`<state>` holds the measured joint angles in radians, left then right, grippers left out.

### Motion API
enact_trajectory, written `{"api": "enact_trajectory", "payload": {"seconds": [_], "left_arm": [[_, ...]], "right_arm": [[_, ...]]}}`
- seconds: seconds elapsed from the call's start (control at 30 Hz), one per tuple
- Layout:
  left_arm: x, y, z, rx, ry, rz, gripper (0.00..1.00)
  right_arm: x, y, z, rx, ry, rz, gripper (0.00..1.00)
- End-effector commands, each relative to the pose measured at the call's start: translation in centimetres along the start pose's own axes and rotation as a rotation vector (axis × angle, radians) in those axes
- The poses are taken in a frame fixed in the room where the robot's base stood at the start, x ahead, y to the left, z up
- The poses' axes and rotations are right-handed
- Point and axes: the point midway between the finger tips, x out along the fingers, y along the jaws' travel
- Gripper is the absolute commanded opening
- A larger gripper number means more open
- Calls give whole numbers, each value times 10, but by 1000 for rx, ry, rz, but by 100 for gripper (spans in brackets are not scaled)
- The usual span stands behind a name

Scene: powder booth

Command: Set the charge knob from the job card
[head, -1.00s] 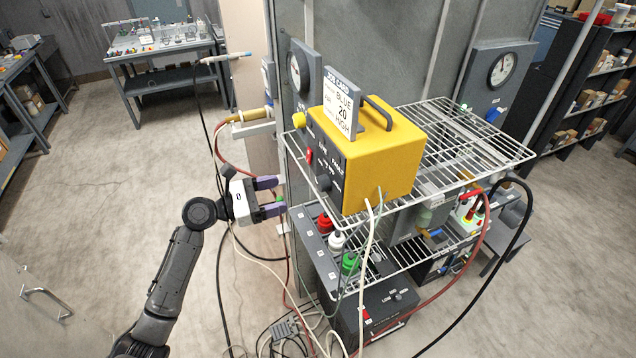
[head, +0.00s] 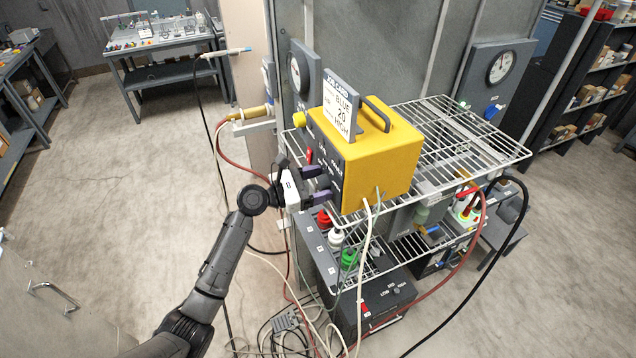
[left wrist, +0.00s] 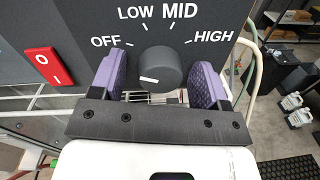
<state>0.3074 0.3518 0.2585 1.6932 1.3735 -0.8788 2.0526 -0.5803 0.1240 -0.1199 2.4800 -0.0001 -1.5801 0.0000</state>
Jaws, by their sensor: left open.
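The yellow powder unit (head: 385,155) stands on the wire shelf. The job card (head: 340,105) on top of it reads BLUE, 20 and HIGH. In the left wrist view the dark round charge knob (left wrist: 158,70) has OFF, LOW, MID and HIGH around it. Its white mark sits at the lower left of its face; I cannot tell which label it matches. My left gripper (head: 322,184) is at the unit's front panel, open, with its purple fingers on either side of the knob and gaps between. My right gripper is out of view.
A red rocker switch (left wrist: 48,66) is left of the knob. Red, white and green (head: 349,260) capped bottles stand below the gripper. A dark box (head: 375,308) with its own LOW, MID, HIGH dial is lower down. Hoses and cables hang around the shelf (head: 470,165).

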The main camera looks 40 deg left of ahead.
Motion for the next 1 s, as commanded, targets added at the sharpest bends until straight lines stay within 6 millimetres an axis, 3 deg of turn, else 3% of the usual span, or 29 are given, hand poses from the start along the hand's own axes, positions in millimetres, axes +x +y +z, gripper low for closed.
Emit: {"api": "enact_trajectory", "payload": {"seconds": [0.13,0.63,1.0], "left_arm": [[0,0,0,0,0,0,69],[0,0,0,0,0,0,21],[0,0,0,78,5,0,20]], "right_arm": [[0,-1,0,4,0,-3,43],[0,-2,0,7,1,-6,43],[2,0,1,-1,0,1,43]]}}
